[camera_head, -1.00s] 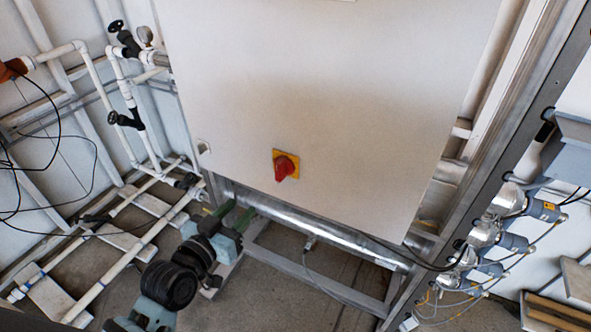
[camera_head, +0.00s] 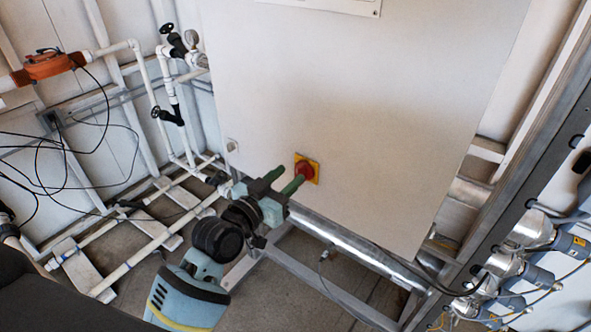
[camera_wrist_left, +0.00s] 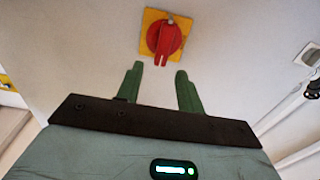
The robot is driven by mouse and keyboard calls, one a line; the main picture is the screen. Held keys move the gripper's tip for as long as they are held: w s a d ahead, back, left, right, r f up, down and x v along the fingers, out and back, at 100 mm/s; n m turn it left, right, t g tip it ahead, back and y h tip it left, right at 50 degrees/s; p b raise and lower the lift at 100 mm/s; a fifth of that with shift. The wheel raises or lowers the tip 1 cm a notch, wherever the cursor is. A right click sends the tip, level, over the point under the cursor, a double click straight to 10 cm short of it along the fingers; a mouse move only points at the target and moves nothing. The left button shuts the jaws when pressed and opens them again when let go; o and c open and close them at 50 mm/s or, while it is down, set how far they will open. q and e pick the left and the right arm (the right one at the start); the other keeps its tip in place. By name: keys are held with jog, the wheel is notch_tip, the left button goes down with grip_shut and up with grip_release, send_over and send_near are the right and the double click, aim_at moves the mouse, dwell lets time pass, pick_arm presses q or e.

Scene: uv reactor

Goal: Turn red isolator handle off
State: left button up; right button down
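The red isolator handle (camera_head: 303,169) sits on a yellow square plate (camera_head: 313,177) on the front of the white cabinet. In the left wrist view the red handle (camera_wrist_left: 164,40) points down on its yellow plate (camera_wrist_left: 150,18). My left gripper (camera_head: 286,180) is just left of and below the handle in the head view. In the left wrist view its two green fingers (camera_wrist_left: 158,75) are spread apart below the handle, with nothing between them. In the head view one fingertip overlaps the handle's lower left edge. My right gripper is not in view.
The white cabinet (camera_head: 370,100) fills the middle. White pipes with black valves (camera_head: 170,115) stand at the left, with loose black cables. A metal frame (camera_head: 330,285) runs under the cabinet. Grey and silver fittings (camera_head: 500,275) are at the lower right.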

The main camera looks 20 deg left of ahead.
aim_at(297, 170)
pick_arm(q)
jog(key=shift+x, duration=2)
grip_shut()
